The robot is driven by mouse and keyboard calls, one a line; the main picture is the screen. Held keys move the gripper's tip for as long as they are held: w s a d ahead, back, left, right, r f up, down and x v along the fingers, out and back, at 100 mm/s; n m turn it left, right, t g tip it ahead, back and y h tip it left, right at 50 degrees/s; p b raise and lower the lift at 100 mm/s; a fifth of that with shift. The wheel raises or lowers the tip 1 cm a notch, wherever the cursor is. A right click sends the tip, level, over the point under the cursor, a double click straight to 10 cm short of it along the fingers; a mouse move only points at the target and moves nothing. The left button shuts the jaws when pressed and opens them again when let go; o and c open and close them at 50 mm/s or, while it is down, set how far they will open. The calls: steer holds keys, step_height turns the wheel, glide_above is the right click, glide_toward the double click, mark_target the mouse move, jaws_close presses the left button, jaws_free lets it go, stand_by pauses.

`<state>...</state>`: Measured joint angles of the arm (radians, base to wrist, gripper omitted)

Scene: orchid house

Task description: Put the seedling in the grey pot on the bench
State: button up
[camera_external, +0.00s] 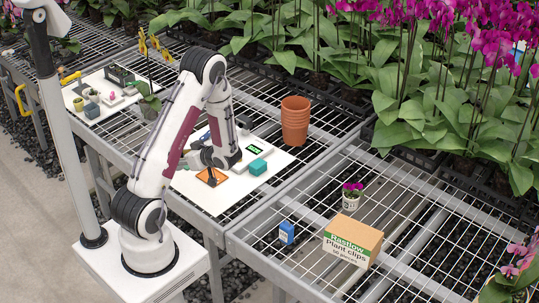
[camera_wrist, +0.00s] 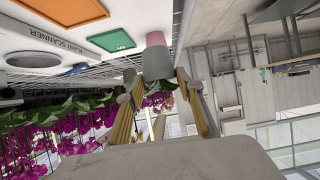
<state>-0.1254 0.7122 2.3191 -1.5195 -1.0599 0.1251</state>
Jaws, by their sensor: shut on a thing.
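The held pot is too small to make out there. An orange square (camera_external: 212,177) lies close to the gripper and also shows in the wrist view (camera_wrist: 75,15).
A plant-clips box (camera_external: 352,240), blue box (camera_external: 286,233) and small flowering pot (camera_external: 352,197) are on the right mesh. Another board (camera_external: 110,117) holds small pots.

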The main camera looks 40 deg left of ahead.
steer(key=shift+f, duration=0.85)
steer(key=shift+f, duration=2.05)
steer(key=shift+f, duration=0.1)
steer(key=o, duration=1.1)
steer(key=shift+d+r, duration=0.35)
steer(key=shift+d, duration=0.1)
steer(key=shift+v, duration=5.5)
